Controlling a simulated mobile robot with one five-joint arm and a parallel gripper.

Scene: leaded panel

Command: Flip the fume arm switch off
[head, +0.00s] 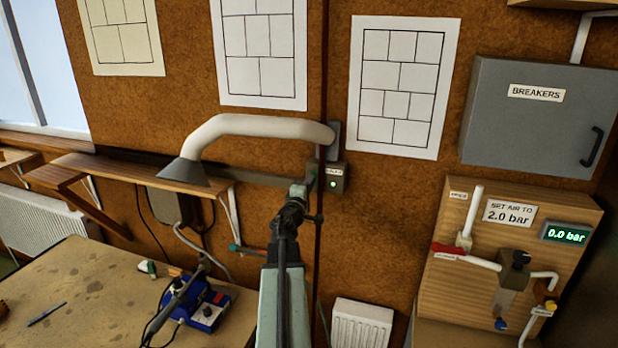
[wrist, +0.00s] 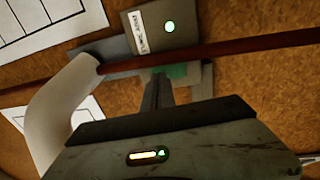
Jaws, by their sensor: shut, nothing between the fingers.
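The fume arm switch box (head: 334,179) is a small grey box on the brown wall, with a lit green lamp. In the wrist view the box (wrist: 152,28) shows its white label and the lit lamp. My gripper (head: 311,174) is up at the left side of the box. The switch lever is not clearly seen. The white fume arm (head: 250,124) curves left from the wall above.
A wooden shelf (head: 130,171) runs along the wall at left. A bench (head: 80,285) below holds a blue soldering station (head: 208,312). A grey breaker cabinet (head: 535,125) and an air panel (head: 480,240) reading 0.0 bar are at right. A dark red pipe (wrist: 230,50) passes beside the box.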

